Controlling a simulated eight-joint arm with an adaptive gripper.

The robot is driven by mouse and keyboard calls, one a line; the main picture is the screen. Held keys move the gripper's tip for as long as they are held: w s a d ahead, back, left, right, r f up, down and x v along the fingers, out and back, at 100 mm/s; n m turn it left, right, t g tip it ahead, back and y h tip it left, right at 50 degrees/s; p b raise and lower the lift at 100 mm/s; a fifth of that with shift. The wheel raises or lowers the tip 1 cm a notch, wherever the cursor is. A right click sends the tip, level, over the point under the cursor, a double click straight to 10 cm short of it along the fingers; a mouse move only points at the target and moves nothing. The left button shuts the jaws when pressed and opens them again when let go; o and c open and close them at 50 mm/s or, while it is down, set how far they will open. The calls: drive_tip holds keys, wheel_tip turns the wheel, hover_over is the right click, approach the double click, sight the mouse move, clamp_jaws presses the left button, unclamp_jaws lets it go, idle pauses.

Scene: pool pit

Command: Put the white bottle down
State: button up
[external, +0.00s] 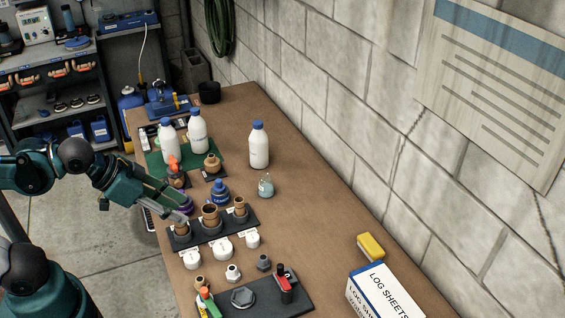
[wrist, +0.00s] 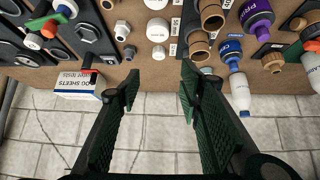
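A white bottle with a blue cap (external: 259,150) stands upright on bare wooden table near the wall. A similar white bottle (external: 170,145) and another (external: 198,137) stand on the green mat (external: 152,162) at the far left. A white bottle (wrist: 240,92) also shows in the wrist view, right of my fingers. My gripper (external: 182,211) is above the near-left side of the table, by the black holder (external: 215,234). In the wrist view my gripper (wrist: 160,84) has its green-padded fingers apart with nothing between them. It is clear of every white bottle.
The holder bears brown cylindrical fittings (external: 210,215). A small blue bottle (external: 220,191), a clear flask (external: 266,186) and white caps (external: 222,248) are close by. A yellow sponge (external: 370,246) and log sheets box (external: 382,293) lie nearer. Bare table runs along the wall.

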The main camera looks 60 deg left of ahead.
drive_tip(key=s, duration=0.1)
drive_tip(key=s+f, duration=0.1)
drive_tip(key=s+a+g, duration=0.1)
drive_tip(key=shift+s+f, duration=0.15)
drive_tip(key=shift+f, duration=0.05)
